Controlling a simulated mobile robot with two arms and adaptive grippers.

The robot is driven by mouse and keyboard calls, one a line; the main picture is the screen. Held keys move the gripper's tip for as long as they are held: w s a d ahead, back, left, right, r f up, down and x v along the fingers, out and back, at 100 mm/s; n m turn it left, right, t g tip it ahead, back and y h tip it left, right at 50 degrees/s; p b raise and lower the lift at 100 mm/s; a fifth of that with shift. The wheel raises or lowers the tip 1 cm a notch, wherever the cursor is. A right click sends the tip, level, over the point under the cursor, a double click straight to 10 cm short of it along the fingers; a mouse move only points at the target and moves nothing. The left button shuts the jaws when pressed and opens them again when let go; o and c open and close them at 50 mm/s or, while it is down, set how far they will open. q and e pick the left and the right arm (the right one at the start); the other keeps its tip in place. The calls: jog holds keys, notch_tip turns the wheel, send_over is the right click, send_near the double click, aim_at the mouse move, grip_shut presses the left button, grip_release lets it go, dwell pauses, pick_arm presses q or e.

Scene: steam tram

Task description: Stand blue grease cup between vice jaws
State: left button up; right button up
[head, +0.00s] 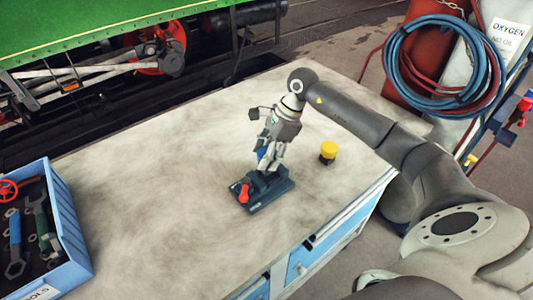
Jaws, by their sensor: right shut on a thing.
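My right gripper (266,153) points down over the small dark vice (268,193) near the front of the bench. It is shut on the blue grease cup (262,154), of which only a small blue part shows beside the fingers. The cup is at the vice, but I cannot tell whether it is between the jaws or just above them. The vice has a red part (244,193) at its left end. The vice jaws are largely hidden by the gripper. My left gripper is not in view.
A yellow-topped black cup (328,152) stands on the bench (160,190) right of the vice. A blue tool crate (68,225) with wrenches is at the left. Much of the bench is clear. Gas cylinders (490,50) and coiled hoses (395,55) stand beyond its right side.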

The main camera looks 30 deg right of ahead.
jog(key=shift+f+b, duration=0.3)
jog(key=shift+b, duration=0.3)
dwell(1.0)
jog(key=shift+f+b, duration=1.6)
jog(key=shift+b, duration=0.35)
dwell(2.3)
jog(key=o, duration=1.5)
jog(key=shift+r, duration=0.1)
jog(key=shift+r+p, duration=1.9)
jog(key=shift+r, duration=1.5)
